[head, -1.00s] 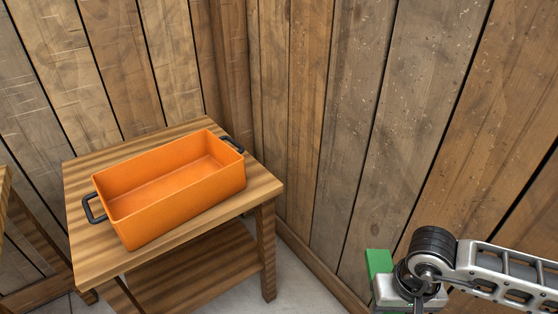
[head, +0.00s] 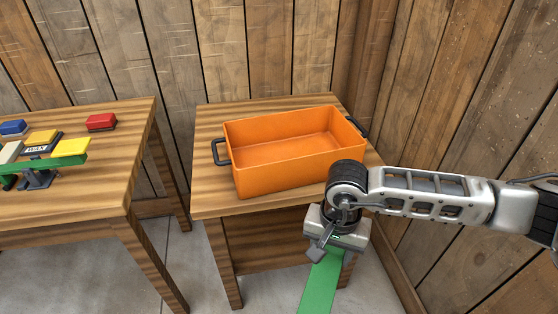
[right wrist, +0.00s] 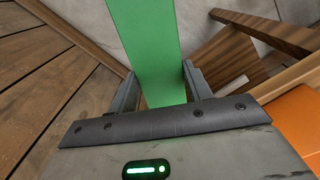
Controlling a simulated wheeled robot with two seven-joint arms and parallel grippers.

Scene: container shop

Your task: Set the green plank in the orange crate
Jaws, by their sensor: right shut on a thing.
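The orange crate (head: 285,165) stands on a small wooden table. It is empty, with a dark handle at each end. The green plank (head: 321,285) hangs down from my right gripper (head: 330,246), in front of the table's right front edge and below the crate. In the right wrist view the plank (right wrist: 146,45) lies between the two fingers of the gripper (right wrist: 165,92), which is shut on it. The crate's side (right wrist: 295,120) shows at the right of that view. The plank's lower end is out of the head view. My left gripper is not in view.
A second wooden table (head: 75,205) stands at the left, holding a red block (head: 101,122), a blue block (head: 13,127), yellow blocks and a green bar on a dark stand. A gap of bare floor separates the tables. Plank walls close in behind and at the right.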

